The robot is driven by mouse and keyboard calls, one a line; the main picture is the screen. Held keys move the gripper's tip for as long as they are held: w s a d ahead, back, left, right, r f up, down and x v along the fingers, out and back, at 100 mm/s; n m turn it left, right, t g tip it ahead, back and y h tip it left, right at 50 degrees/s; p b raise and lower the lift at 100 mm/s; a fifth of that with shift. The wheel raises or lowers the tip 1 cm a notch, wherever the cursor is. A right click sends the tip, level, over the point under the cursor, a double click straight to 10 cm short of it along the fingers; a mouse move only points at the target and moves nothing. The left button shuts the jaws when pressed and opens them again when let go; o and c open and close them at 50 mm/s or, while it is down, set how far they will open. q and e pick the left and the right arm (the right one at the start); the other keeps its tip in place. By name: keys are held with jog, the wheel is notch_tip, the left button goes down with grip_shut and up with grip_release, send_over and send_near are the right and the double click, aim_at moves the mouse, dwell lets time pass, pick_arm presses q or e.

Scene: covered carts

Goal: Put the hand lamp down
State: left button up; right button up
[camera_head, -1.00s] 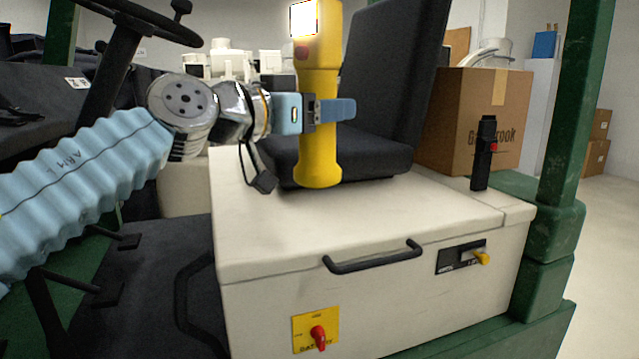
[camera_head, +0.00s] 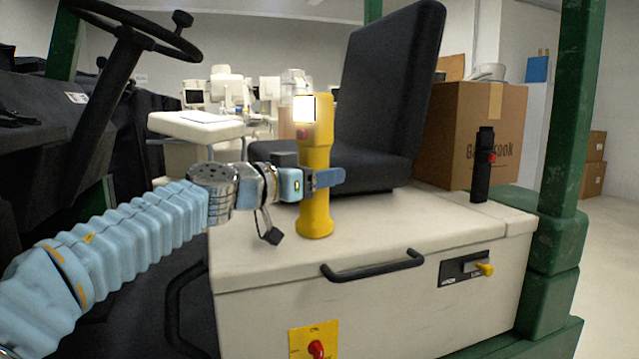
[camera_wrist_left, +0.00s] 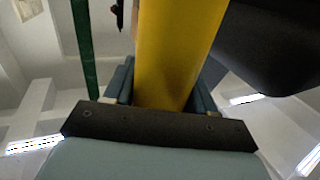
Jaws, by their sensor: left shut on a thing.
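The yellow hand lamp (camera_head: 315,160) stands upright with its lit white face at the top and a red button below it. Its base is at the top of the cream seat box (camera_head: 370,220), in front of the black seat; whether it touches cannot be told for sure. My left gripper (camera_head: 325,180) is shut around the lamp's middle. In the left wrist view the yellow lamp body (camera_wrist_left: 180,55) stands between the two fingers (camera_wrist_left: 165,85). My right gripper is not in view.
The black seat (camera_head: 385,100) is close behind the lamp. A black handle (camera_head: 373,264) is on the box front. A black device with a red button (camera_head: 484,165) stands at the box's right, near a cardboard box (camera_head: 470,120) and a green post (camera_head: 570,110). The box top right of the lamp is clear.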

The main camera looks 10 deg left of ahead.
pick_arm(q)
jog(key=o, duration=1.4)
jog(key=shift+r, duration=0.2)
jog(key=v, duration=1.2)
jog(key=shift+p, duration=0.45)
jog(key=shift+s, duration=0.1)
